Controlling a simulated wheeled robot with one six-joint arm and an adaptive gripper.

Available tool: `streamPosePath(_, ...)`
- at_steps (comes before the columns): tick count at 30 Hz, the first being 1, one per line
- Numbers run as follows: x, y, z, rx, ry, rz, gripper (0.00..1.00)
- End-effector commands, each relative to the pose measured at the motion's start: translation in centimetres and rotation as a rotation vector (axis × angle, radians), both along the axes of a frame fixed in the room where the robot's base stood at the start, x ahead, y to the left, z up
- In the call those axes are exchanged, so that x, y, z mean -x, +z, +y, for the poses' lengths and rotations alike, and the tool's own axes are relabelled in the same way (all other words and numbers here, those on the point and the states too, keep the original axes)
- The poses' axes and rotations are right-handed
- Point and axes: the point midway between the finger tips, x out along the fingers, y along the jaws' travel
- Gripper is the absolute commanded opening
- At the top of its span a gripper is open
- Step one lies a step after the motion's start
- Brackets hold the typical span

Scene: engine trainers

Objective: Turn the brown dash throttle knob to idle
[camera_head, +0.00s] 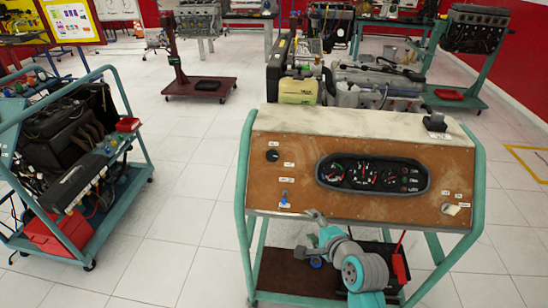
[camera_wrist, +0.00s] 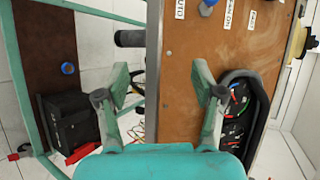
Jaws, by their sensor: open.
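The brown dash panel (camera_head: 290,180) stands upright on a teal-framed trainer in the head view; it also shows on its side in the wrist view (camera_wrist: 185,85). A dark round knob (camera_head: 272,155) is at its upper left and a pale knob (camera_head: 452,209) at its lower right. I cannot tell which one is the throttle, because the labels are too small to read. My gripper (camera_head: 309,232) is in front of the panel's lower edge, left of centre. In the wrist view my gripper (camera_wrist: 161,85) is open, with nothing between its fingers.
A blue switch (camera_head: 284,198) is at the panel's lower left, near my gripper. A gauge cluster (camera_head: 373,175) sits mid-panel. Below are a black box (camera_wrist: 68,122) and the frame's brown shelf. Another teal engine stand (camera_head: 125,85) is at left, with open tiled floor between.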

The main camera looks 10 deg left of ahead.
Motion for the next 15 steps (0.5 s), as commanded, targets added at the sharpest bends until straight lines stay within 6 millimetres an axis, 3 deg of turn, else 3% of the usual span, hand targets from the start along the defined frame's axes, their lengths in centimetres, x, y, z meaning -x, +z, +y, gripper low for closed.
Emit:
streamPosePath(1, -1.5, 1.8, 0.8, -0.032, 0.007, 0.013, 0.68)
streamPosePath(6, -5.2, 7.0, 3.2, -0.139, 0.025, 0.096, 0.68)
streamPosePath(12, -8.0, 13.0, 5.5, -0.234, 0.046, 0.189, 0.68)
streamPosePath(15, -8.6, 15.1, 6.2, -0.260, 0.052, 0.223, 0.68)
